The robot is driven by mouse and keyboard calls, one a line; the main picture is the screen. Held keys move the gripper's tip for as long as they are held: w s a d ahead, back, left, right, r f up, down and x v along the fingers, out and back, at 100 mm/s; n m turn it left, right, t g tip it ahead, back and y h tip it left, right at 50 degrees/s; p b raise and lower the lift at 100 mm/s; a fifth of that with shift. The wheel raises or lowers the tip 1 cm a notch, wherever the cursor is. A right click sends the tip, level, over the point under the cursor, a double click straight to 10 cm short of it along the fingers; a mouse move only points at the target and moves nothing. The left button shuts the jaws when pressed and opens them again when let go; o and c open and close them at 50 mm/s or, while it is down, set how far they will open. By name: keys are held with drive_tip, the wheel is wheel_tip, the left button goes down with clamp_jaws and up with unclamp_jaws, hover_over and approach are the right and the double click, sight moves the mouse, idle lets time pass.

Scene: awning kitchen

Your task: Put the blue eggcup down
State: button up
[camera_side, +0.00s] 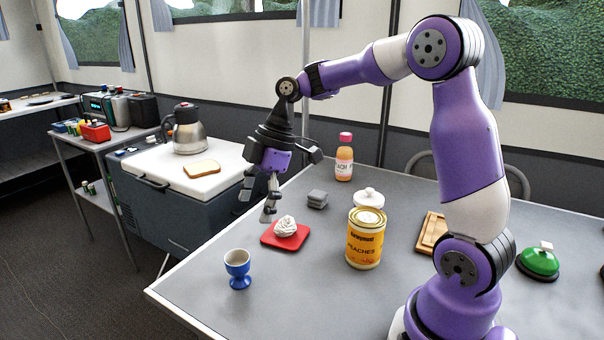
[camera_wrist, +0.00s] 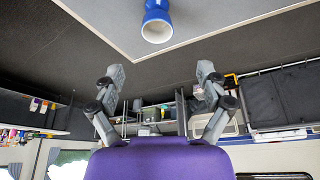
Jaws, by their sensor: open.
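The blue eggcup (camera_side: 238,270) has a white inside and stands upright on the grey table (camera_side: 200,300), near its front left corner. My gripper (camera_side: 256,205) is open and empty, in the air above and behind the eggcup in the side view, and clear of it. In the wrist view the eggcup (camera_wrist: 157,24) shows at the top, near the table edge, beyond the two spread fingers of my gripper (camera_wrist: 160,80). Nothing is between the fingers.
A red square (camera_side: 285,240) with a white swirl (camera_side: 285,226) lies close to my gripper.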

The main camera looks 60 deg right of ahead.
drive_tip(key=s+a+r+m+t+h, duration=0.2)
drive_tip(key=s+r+m+t+h, duration=0.1)
drive_tip(key=s+m, duration=0.9)
drive_tip(key=shift+s+r+m+t+h, duration=0.15)
drive_tip(key=shift+s+m+t+h, duration=0.15)
drive_tip(key=shift+s+m+h, duration=0.15)
